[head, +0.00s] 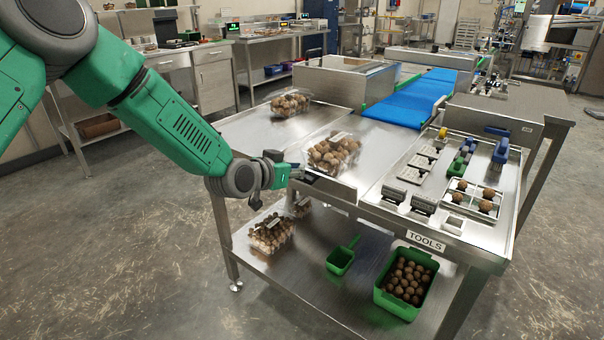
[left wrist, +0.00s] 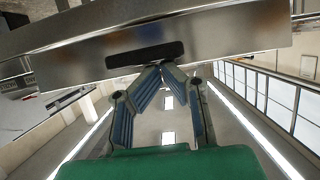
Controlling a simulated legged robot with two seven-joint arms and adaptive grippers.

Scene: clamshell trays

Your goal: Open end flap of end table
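The end table (head: 262,127) is a steel table with a lower shelf, in the middle of the head view. A metal panel (left wrist: 235,38) with a dark oblong slot (left wrist: 145,57) crosses the top of the left wrist view; it looks like the end flap. My left gripper (head: 297,168) is at the near left end of the table, beside the front edge. In the left wrist view its blue-lined fingers (left wrist: 163,66) meet at the tips, at the slot's lower edge. I cannot tell whether they pinch the panel or sit in the slot. My right gripper is not in view.
Clear clamshell trays of brown round items (head: 333,152) (head: 290,102) stand on the tabletop. The lower shelf holds another clamshell (head: 270,233), a green scoop (head: 341,260) and a green bin (head: 380,300). A blue conveyor (head: 410,98) runs behind. The floor at left is clear.

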